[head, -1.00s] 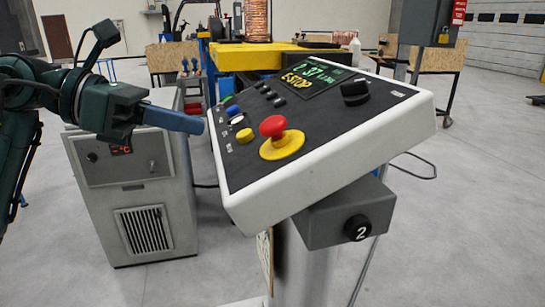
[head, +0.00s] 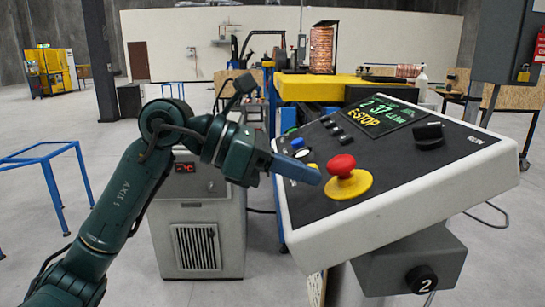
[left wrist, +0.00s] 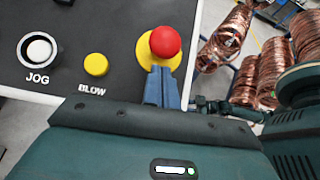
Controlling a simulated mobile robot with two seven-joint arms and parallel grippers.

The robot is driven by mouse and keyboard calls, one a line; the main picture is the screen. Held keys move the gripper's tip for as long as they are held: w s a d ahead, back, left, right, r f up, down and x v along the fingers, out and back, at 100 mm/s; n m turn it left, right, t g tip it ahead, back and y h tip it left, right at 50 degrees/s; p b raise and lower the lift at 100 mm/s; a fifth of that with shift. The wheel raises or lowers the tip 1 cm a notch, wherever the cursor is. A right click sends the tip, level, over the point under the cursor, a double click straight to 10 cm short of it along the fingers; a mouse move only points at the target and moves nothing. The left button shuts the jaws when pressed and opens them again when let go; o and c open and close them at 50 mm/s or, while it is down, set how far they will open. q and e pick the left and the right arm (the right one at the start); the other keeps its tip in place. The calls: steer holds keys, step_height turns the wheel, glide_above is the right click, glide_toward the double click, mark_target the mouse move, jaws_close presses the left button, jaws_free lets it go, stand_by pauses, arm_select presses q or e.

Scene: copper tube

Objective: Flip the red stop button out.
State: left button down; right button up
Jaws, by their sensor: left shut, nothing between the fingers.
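The red stop button (head: 341,165) is a mushroom knob on a round yellow base (head: 350,187), on the tilted black-faced control panel (head: 410,180). The panel's display (head: 378,115) reads E-STOP in yellow. My left gripper (head: 318,177) has its blue fingers closed together and empty, with the tips just left of the red knob. In the left wrist view, the fingertips (left wrist: 162,72) lie over the yellow base (left wrist: 144,50), right below the red knob (left wrist: 165,41). I cannot tell whether they touch it. My right gripper is out of view.
A yellow button (left wrist: 96,64) marked BLOW and a white button (left wrist: 39,49) marked JOG sit beside the stop button. A black rotary knob (head: 429,135) is farther right. A grey cabinet (head: 200,225) stands behind my left arm. Copper coils (left wrist: 255,70) show beyond the panel.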

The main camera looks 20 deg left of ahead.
arm_select(q)
steer(key=shift+x, duration=1.1)
